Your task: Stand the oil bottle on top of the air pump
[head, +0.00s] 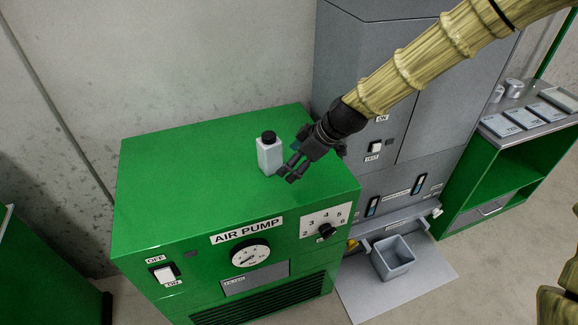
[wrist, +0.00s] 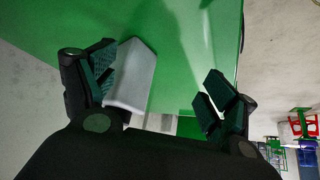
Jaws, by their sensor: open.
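The oil bottle (head: 269,155), pale grey-white with a black cap, stands upright on the green top of the air pump (head: 190,170). My gripper (head: 285,174) is open, just to the right of the bottle and low over the pump top. In the wrist view the pale bottle body (wrist: 133,78) lies between the fingers of my gripper (wrist: 158,90), close beside the left finger, with a wide gap to the right one. Whether the left finger touches it I cannot tell. The cap is not visible there.
A tall grey cabinet (head: 420,120) stands right of the pump, with a small grey bin (head: 393,258) at its foot. A green shelf unit (head: 520,165) with cans and labelled plates is at the far right. The pump top left of the bottle is clear.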

